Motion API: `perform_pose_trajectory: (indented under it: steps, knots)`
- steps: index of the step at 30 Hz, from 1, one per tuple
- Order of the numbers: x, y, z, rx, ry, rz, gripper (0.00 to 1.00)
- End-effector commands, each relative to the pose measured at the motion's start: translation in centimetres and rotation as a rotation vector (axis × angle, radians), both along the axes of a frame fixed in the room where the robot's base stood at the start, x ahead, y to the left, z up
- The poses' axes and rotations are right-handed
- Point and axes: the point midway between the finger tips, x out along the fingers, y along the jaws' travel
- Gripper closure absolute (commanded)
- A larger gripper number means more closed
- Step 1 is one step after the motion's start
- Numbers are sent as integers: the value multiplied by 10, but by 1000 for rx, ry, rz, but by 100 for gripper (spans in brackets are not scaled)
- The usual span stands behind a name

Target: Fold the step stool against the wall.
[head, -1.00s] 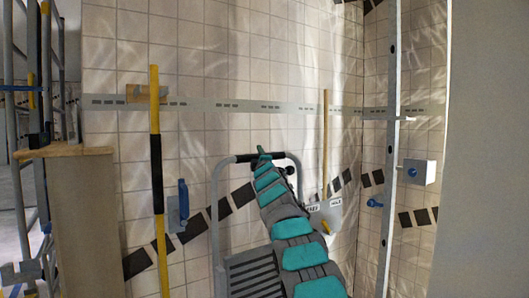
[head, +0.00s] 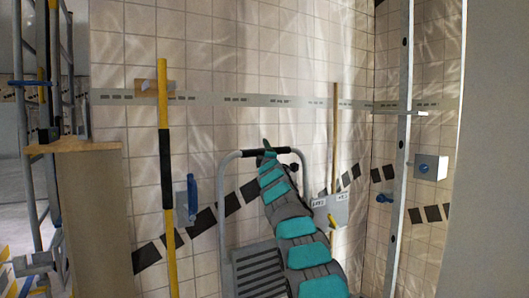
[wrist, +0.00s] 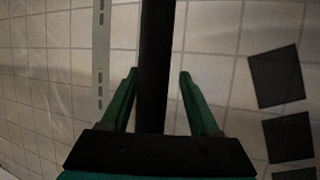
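The step stool (head: 225,210) stands upright close to the tiled wall, with a grey tube frame and a grey ribbed step (head: 260,268). A black grip bar (wrist: 157,30) crosses its top. My gripper (head: 267,148) is at that bar, small and partly hidden by my teal and grey arm. In the wrist view, the green fingers of my gripper (wrist: 159,74) are spread on either side of the bar, with a narrow gap at least on the right. The stool's lower part is hidden by my arm and the frame edge.
A yellow and black pole (head: 166,170) and a blue-handled trowel (head: 187,198) are left of the stool. A wooden handle (head: 335,140) and labelled grey box (head: 330,210) are right of it. A beige block (head: 95,220) stands at left, and a metal upright (head: 402,150) at right.

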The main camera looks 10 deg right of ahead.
Motion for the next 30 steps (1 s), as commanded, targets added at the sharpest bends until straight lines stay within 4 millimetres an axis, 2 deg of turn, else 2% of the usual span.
perform_pose_trajectory:
  steps: [11, 30]
  knots:
    - [-10, 1, -4, -3, -4, 1, 38]
    - [-63, 4, -21, -1, 0, 0, 38]
